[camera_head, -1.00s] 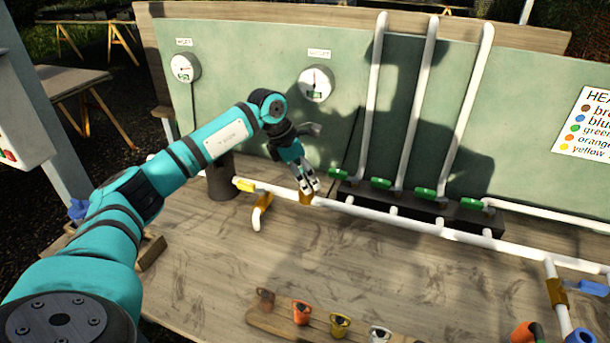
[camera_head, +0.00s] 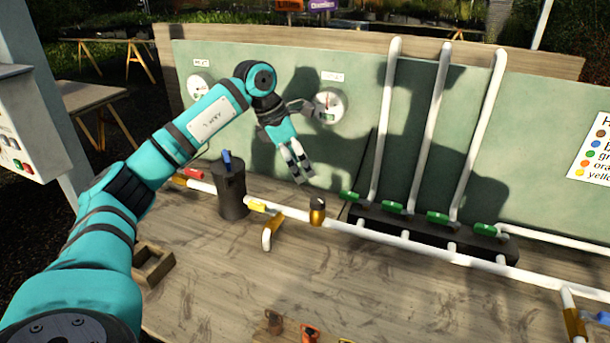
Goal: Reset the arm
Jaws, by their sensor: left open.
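My left arm (camera_head: 160,170), teal and black, reaches in from the left over the bench. Its left gripper (camera_head: 301,174) hangs fingers down in front of the green back panel. It is open, with nothing visible between its fingers. A brass-coloured fitting (camera_head: 317,211) on the white pipe is just below and right of the fingertips, with a small gap in the picture. My right gripper does not show.
A dark cylinder with a blue handle (camera_head: 231,188) stands left of the gripper. Upright white pipes (camera_head: 428,125) and green-handled valves (camera_head: 438,217) are to the right. A gauge (camera_head: 329,106) is behind. Coloured tags (camera_head: 311,333) lie at the front. The middle bench (camera_head: 350,285) is clear.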

